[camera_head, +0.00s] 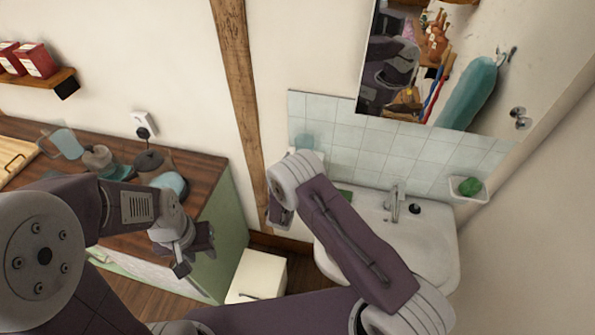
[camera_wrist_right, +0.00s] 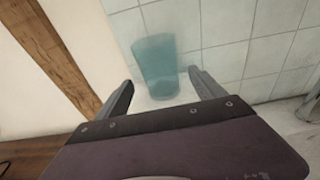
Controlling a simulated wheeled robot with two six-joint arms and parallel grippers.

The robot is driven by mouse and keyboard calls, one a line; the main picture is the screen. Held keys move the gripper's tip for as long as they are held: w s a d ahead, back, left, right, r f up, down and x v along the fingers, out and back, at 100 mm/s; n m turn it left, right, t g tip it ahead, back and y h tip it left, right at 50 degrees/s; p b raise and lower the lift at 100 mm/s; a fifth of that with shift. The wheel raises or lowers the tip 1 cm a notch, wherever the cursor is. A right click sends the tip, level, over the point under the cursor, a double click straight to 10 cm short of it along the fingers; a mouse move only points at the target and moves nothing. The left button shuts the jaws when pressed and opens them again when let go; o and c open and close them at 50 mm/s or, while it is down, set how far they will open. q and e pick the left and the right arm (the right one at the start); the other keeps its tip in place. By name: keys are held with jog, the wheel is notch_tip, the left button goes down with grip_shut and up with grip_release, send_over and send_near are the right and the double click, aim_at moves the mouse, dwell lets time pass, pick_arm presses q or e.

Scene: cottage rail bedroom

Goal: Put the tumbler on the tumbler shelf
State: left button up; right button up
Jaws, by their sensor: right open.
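The tumbler (camera_wrist_right: 157,62) is a translucent teal cup, upright in front of pale tiles in the right wrist view. Its base stands on or just over a white surface (camera_wrist_right: 158,100), which may be the tumbler shelf. In the head view the tumbler (camera_head: 304,143) shows just above my right wrist, with a white edge (camera_head: 319,156) beneath it. My right gripper (camera_wrist_right: 163,80) is open, its fingertips on either side of the tumbler's lower part; contact cannot be told. My left gripper (camera_head: 194,256) is open and empty, beside the wooden counter's cabinet.
A basin (camera_head: 345,238) with a tap (camera_head: 396,203) lies right of my right forearm. A mirror (camera_head: 420,60) hangs above. A wooden post (camera_head: 240,90) stands left of the tiles. The counter (camera_head: 210,170) holds several items.

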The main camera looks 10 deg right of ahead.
jog(key=f+b+v, duration=0.1)
jog(key=v, duration=0.5)
jog(key=s+d+r+m+g+h, duration=0.2)
jog(key=s+d+m+g+h, duration=0.1)
jog(key=s+d+m+g, duration=0.4)
jog(key=s+d+r+m+g+h, duration=0.2)
jog(key=s+d+m+g, duration=0.3)
jog(key=d, duration=0.5)
jog(key=s+f+m+g+y, duration=0.1)
jog(key=s+m+g+y, duration=0.15)
jog(key=s+m, duration=0.5)
jog(key=s+a+r+m+y, duration=0.2)
jog(key=s+a+m+y, duration=0.4)
jog(key=m, duration=0.6)
jog(key=a+y, duration=0.2)
jog(key=shift+a+t+y, duration=0.15)
jog(key=shift+t+y, duration=0.2)
